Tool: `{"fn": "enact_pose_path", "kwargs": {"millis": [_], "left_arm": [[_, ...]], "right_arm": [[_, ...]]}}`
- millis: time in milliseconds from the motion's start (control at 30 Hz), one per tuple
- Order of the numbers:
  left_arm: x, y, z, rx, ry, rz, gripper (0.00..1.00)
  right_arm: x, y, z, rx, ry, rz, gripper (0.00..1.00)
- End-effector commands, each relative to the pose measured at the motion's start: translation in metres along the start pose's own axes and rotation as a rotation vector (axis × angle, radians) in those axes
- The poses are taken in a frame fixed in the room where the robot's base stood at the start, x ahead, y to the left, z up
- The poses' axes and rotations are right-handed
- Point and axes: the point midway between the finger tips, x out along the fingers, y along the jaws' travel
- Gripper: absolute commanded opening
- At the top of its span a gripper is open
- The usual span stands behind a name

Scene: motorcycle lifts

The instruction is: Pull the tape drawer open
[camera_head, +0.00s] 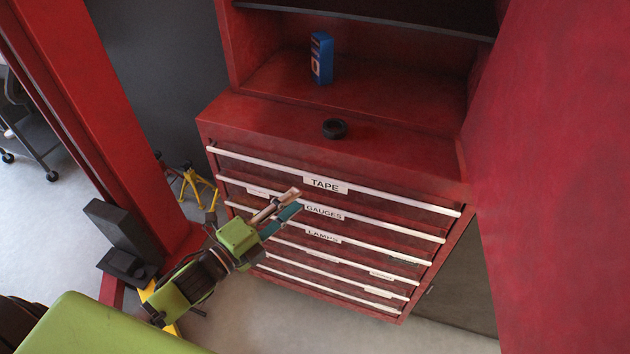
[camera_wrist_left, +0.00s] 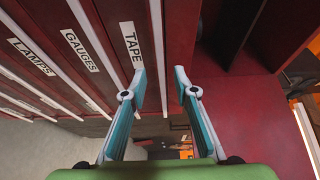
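The tape drawer (camera_head: 390,211) is the top drawer of the red cabinet and looks shut. Its white "TAPE" label (camera_head: 325,185) sits under a long white handle strip (camera_head: 400,199). My left gripper (camera_head: 297,200) is open and empty in front of the drawers, just below and left of that label. In the left wrist view the open fingers (camera_wrist_left: 161,85) are spread, and the tape drawer's handle strip (camera_wrist_left: 158,40) shows between their tips, beyond them. I see no contact with it. My right gripper is out of view.
Drawers labelled "GAUGES" (camera_head: 324,212) and "LAMPS" (camera_head: 323,236) lie below. A black ring-shaped roll (camera_head: 334,128) and a blue box (camera_head: 321,58) stand on the cabinet. A red panel (camera_head: 565,150) closes off the right. A yellow stand (camera_head: 198,187) is at left.

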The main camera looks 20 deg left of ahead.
Motion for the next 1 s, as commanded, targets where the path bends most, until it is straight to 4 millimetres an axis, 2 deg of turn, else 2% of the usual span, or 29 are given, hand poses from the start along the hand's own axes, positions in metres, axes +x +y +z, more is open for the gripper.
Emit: {"fn": "enact_pose_path", "kwargs": {"millis": [200, 400, 600, 900, 1000], "left_arm": [[0.042, -0.003, 0.001, -0.001, -0.001, -0.002, 0.27], [0.07, -0.002, 0.001, -0.003, -0.001, -0.001, 0.27], [0.083, 0.0, 0.0, -0.002, 0.0, 0.001, 0.27], [0.084, 0.001, 0.0, -0.002, 0.0, 0.001, 0.27], [0.084, 0.001, 0.0, -0.002, 0.0, 0.001, 0.01]], "right_arm": [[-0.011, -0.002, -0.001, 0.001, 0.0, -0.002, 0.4], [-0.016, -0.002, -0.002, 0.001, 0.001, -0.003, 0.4], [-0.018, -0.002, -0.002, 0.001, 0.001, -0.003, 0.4], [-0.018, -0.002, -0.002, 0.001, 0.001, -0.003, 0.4], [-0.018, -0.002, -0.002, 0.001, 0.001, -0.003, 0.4]]}}
